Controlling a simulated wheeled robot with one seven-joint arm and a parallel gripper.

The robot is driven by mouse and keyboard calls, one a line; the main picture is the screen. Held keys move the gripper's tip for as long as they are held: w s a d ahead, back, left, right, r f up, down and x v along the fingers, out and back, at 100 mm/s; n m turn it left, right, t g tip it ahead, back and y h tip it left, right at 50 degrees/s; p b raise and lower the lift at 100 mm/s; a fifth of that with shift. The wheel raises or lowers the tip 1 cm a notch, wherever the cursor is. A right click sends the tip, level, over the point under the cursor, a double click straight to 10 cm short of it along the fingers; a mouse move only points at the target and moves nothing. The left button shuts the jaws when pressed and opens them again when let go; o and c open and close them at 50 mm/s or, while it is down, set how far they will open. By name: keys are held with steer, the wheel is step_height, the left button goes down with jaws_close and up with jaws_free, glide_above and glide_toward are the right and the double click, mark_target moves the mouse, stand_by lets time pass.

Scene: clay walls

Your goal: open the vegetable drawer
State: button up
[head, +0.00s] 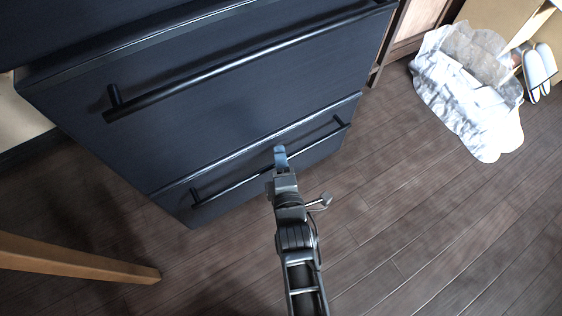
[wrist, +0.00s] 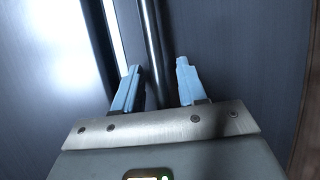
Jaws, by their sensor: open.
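A dark blue-grey cabinet front carries a lower drawer (head: 310,127) and a larger drawer (head: 230,105) above it. Nothing marks which one is the vegetable drawer. The lower drawer has a long dark bar handle (head: 235,187), and the drawer looks shut. My gripper (head: 280,152) is at the middle of this handle, hiding part of it. In the wrist view, my open gripper (wrist: 157,75) has its blue fingers on either side of the dark bar handle (wrist: 152,40), which runs closer to the left finger. I cannot tell whether they touch. The gripper holds nothing.
The upper drawer has its own long bar handle (head: 240,62). A wooden leg (head: 80,260) reaches in at the lower left. A crumpled white cloth or bag (head: 465,95) and pale slippers (head: 540,70) lie at the upper right. The dark plank floor (head: 430,220) is clear before the drawers.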

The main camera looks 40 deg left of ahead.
steer(key=shift+c, duration=0.5)
jaws_close()
